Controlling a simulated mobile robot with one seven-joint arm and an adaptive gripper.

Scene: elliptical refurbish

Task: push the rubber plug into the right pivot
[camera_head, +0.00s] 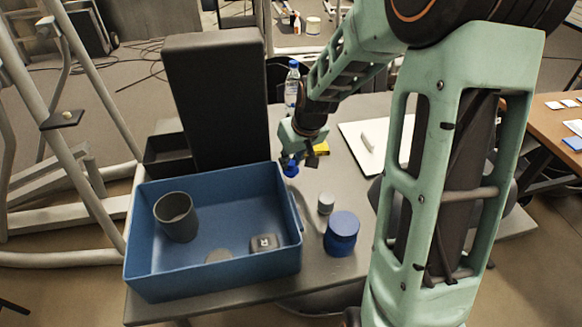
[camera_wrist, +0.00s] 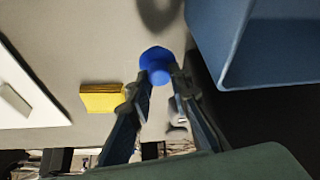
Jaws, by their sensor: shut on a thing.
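My gripper (camera_head: 297,158) is over the grey table just beyond the blue bin's far right corner. It is shut on a small round blue piece, which looks like the rubber plug (camera_head: 291,170). In the wrist view the blue plug (camera_wrist: 156,59) sits between the fingertips (camera_wrist: 160,84), with a paler knob towards me. Whether it touches the table is unclear. The elliptical's grey frame (camera_head: 95,75) stands at the far left, apart from my gripper. A dark plate with a small pin (camera_head: 66,118) is on it. I cannot tell which part is the right pivot.
The blue bin (camera_head: 215,282) holds a dark cup (camera_head: 177,215) and small parts. A tall dark box (camera_head: 217,95) stands behind it. A blue jar (camera_head: 341,232), a grey cylinder (camera_head: 326,203), a yellow block (camera_wrist: 101,98), a water bottle (camera_head: 292,87) and a white board (camera_head: 352,130) are nearby.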

